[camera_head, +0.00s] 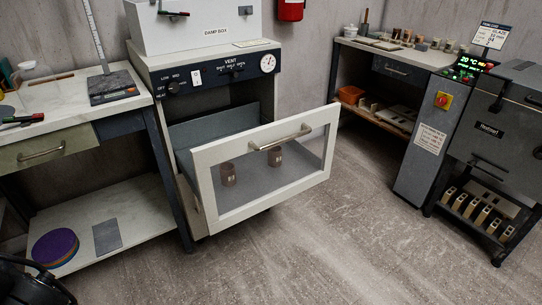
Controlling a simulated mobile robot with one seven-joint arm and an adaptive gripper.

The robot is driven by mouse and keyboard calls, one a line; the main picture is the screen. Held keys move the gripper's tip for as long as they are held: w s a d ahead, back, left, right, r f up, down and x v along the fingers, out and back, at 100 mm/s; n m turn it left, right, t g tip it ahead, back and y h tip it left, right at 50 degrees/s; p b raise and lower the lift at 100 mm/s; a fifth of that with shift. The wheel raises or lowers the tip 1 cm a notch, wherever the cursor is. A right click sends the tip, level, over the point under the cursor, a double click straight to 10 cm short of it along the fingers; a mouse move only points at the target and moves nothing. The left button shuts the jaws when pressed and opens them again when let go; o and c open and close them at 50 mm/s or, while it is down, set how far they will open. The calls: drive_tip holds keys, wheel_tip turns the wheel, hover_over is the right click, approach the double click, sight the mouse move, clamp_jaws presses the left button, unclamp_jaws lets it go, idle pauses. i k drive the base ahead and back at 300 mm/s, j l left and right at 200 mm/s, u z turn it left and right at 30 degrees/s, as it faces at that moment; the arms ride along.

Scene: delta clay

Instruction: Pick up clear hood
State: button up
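I cannot clearly make out a clear hood. A small pale, see-through shape (27,66) on the left bench may be it, but it is too small to tell. Black curved parts at the lower left corner seem to be my own arm or gripper, cut off by the frame edge. No fingertips can be made out there, and I see nothing held.
A glass-fronted drawer (208,190) with two brown cups (228,174) juts from the damp box cabinet (163,62). The left bench (52,94) holds a scale (112,86). A kiln (500,125) stands right. The floor (330,240) is clear.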

sight(38, 89)
drive_tip(key=i+j, duration=0.1)
drive_tip(key=j, duration=0.65)
drive_tip(key=i+j, duration=0.1)
drive_tip(key=j, duration=0.65)
drive_tip(key=i+j+z, duration=0.1)
drive_tip(key=j, duration=0.6)
drive_tip(key=i+j, duration=0.1)
drive_tip(key=j, duration=0.35)
drive_tip(key=i+j, duration=0.1)
drive_tip(key=j, duration=0.35)
drive_tip(key=i+j, duration=0.1)
drive_tip(key=j, duration=0.35)
drive_tip(key=i+j, duration=0.65)
